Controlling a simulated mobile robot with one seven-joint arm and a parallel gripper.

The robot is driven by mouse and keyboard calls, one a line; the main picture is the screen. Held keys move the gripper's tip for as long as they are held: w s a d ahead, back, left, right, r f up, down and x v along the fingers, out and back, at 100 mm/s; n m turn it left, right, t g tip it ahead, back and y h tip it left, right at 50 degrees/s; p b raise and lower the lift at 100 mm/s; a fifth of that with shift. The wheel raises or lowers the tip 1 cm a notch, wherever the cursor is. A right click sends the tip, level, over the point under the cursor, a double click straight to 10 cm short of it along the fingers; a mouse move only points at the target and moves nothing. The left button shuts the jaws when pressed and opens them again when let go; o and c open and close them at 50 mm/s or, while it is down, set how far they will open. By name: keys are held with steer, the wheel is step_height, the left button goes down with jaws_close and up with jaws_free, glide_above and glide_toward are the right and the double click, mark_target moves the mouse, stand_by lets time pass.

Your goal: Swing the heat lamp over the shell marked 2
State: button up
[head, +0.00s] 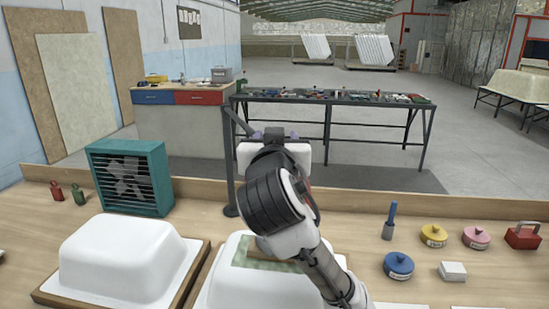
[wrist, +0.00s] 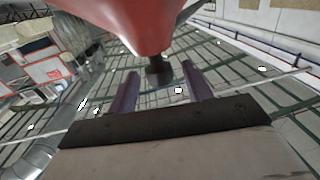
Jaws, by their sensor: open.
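The heat lamp's red shade (wrist: 130,22) fills the top of the wrist view, with a black knob (wrist: 159,70) at its lower end. My gripper (wrist: 160,85) is open, its two purple fingers pointing at the knob, one on each side of it; I cannot tell whether they touch it. In the head view my gripper (head: 275,135) is raised, and my arm hides most of the lamp. The dark lamp post (head: 229,165) stands just left of it. Two white shells show, one at left (head: 120,262) and one below my arm (head: 222,285). No number is readable on either.
A teal fan (head: 130,178) stands behind the left shell, with small red and green weights (head: 78,194) beside it. A green patch (head: 247,249) lies on the middle shell.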

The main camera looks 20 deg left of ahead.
steer(key=b+v, duration=0.4)
steer(key=v, duration=0.7)
steer(key=shift+s, duration=0.3)
steer(key=shift+d, duration=0.1)
